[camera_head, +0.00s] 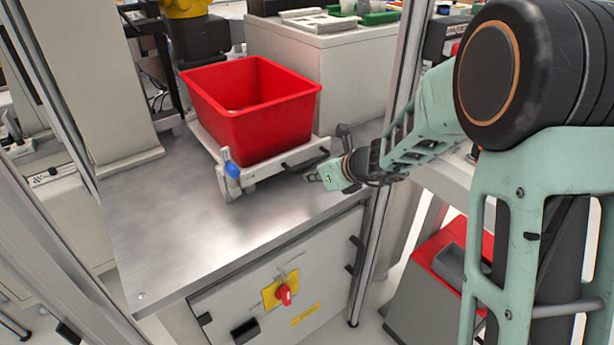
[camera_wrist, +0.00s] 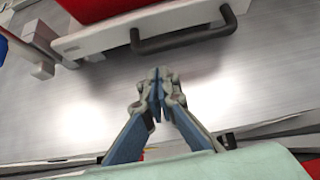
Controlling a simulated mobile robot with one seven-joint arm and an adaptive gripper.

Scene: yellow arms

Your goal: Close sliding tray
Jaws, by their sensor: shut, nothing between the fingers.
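The sliding tray (camera_head: 207,143) is a pale, low platform on the metal table, with a dark handle (camera_head: 306,155) on its front face. A red bin (camera_head: 255,117) stands on it. In the wrist view the tray front (camera_wrist: 108,38) and its dark handle (camera_wrist: 184,40) lie just beyond my fingertips. My gripper (camera_head: 312,177) is shut and empty, in front of the handle near its right end, and apart from it. The fingertips also show in the wrist view (camera_wrist: 158,92), pressed together. How far the tray is pulled out is hard to tell.
A blue knob (camera_head: 232,170) sits at the tray's front left corner. The metal table (camera_head: 170,225) is clear in front and to the left. A white cabinet (camera_head: 330,65) stands behind, and a metal post (camera_head: 405,60) rises right of the tray.

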